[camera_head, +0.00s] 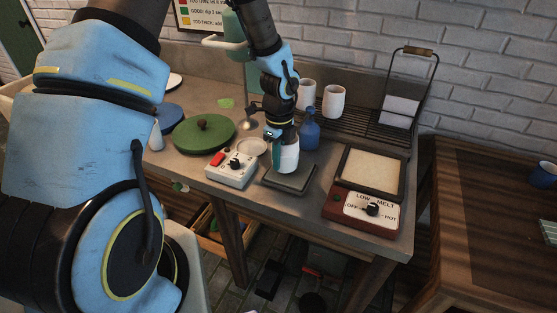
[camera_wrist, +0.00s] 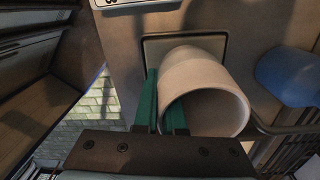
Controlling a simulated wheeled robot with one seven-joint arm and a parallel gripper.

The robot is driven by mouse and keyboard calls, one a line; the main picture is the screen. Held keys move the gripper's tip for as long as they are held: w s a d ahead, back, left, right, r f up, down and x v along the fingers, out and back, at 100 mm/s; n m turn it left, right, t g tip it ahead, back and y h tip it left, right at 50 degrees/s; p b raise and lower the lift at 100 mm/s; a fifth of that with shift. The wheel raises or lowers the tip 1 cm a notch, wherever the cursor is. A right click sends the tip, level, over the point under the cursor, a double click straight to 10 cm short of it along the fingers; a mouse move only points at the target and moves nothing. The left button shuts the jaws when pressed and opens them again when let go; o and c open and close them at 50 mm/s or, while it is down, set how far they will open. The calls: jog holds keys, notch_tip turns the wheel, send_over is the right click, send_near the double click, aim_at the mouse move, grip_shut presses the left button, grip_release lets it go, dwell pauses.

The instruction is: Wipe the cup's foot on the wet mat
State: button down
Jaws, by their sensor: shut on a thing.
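My gripper (camera_wrist: 161,105) is shut on a white cup (camera_wrist: 205,82), with its green fingers at the left side of the wall, one seemingly inside the rim. The cup's open mouth faces the wrist camera; its foot faces away and is hidden. In the head view the cup (camera_head: 289,158) is upright below my wrist, over a grey square pad (camera_head: 302,184) that looks like the mat. The pad's dark-edged surface also shows behind the cup in the wrist view (camera_wrist: 154,47). I cannot tell whether the foot touches it.
A white control box (camera_head: 229,171) with a red button stands left of the pad. A red LOW MELT box (camera_head: 352,213) with a framed beige plate is at right. A blue bottle (camera_head: 310,133) is close behind. Two white cups (camera_head: 333,101) stand on a rack; a green disc (camera_head: 203,132) lies left.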

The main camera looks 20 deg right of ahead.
jog(key=shift+r+p, duration=1.65)
jog(key=shift+r, duration=1.75)
